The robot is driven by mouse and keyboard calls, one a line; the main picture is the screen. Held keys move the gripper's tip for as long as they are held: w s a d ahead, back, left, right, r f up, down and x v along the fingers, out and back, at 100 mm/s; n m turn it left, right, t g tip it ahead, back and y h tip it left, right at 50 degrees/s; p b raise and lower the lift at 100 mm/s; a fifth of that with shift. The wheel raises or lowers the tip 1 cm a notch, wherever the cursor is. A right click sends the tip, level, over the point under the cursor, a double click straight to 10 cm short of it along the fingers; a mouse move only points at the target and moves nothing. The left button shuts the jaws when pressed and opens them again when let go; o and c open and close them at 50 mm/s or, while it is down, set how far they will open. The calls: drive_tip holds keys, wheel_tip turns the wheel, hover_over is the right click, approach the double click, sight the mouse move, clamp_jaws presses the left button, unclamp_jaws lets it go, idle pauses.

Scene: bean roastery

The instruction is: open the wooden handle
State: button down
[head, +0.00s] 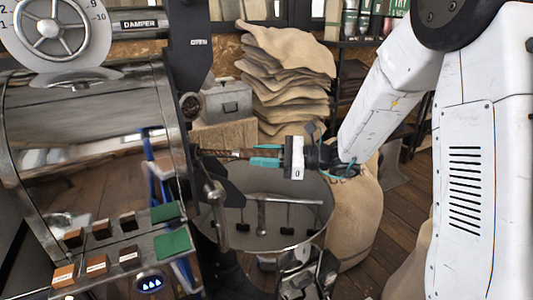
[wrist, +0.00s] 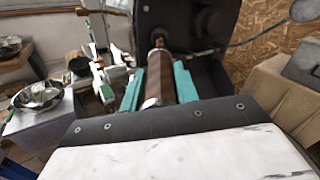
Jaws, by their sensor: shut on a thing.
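The wooden handle (head: 226,153) is a dark brown cylinder with metal ends, lying roughly level on the front of the black and steel roaster, above the round cooling tray (head: 290,185). My gripper (head: 262,156) comes from the right with its teal fingers shut on the handle. In the wrist view, the handle (wrist: 159,78) runs straight ahead between the two teal fingers (wrist: 159,88), one on each side. Its far end meets a metal fitting on the dark roaster body. Its near end is hidden by my gripper.
The roaster front with a damper dial (head: 48,28) and several labelled buttons is at left. Stacked burlap sacks (head: 285,75) and a grey metal box (head: 227,100) stand behind. A full sack (head: 358,215) stands right of the tray. Wooden floor is open at right.

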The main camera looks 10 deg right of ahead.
drive_tip(key=c, duration=1.1)
unclamp_jaws()
drive_tip(key=shift+d, duration=0.1)
drive_tip(key=v, duration=0.7)
drive_tip(key=shift+s+d, duration=0.15)
drive_tip(key=shift+d, duration=0.2)
